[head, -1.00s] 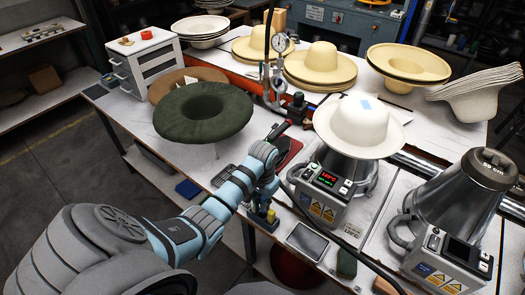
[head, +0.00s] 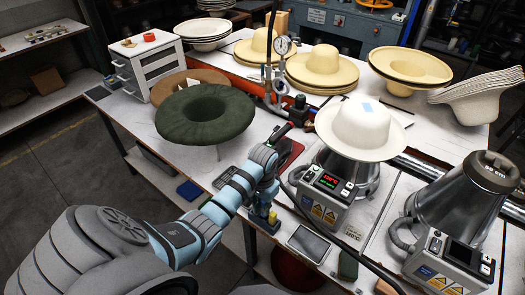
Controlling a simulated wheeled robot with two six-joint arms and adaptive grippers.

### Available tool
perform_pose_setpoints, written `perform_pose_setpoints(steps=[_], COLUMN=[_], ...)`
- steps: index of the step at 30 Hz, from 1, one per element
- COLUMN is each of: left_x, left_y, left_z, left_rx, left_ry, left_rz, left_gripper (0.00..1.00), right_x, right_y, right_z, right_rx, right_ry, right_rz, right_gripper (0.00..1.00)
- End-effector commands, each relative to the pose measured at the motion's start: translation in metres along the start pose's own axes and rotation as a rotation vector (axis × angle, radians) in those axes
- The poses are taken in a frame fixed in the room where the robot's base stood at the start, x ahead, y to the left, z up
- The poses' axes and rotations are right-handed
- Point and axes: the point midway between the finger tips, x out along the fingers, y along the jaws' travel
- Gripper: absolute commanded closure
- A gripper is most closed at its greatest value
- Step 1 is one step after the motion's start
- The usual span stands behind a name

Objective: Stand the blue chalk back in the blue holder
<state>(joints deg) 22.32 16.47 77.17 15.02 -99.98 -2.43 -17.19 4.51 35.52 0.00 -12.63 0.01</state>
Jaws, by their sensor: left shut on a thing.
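My left gripper (head: 264,199) reaches in from the left over the front edge of the bench. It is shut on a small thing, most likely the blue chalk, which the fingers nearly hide. The blue holder (head: 262,223) is a small dark blue block on the bench edge just below the fingertips. A yellow chalk (head: 272,216) stands in its right part. I cannot tell whether the held chalk touches the holder or is inside it. My right gripper is not in view.
A green felt hat (head: 204,114) is at the left. A blue pad (head: 190,190) lies on the left front edge.

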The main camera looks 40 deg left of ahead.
Motion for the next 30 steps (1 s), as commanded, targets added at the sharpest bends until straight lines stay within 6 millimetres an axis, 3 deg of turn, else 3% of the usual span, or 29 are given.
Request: perform_pose_setpoints(steps=[30], left_x=[0.029], left_y=[0.001], left_z=[-0.001], left_rx=[0.000], left_ry=[-0.001], left_rz=[0.000], left_gripper=[1.00], right_x=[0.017], right_y=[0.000], right_z=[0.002], right_rx=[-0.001], right_ry=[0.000], right_rz=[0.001], right_gripper=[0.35])
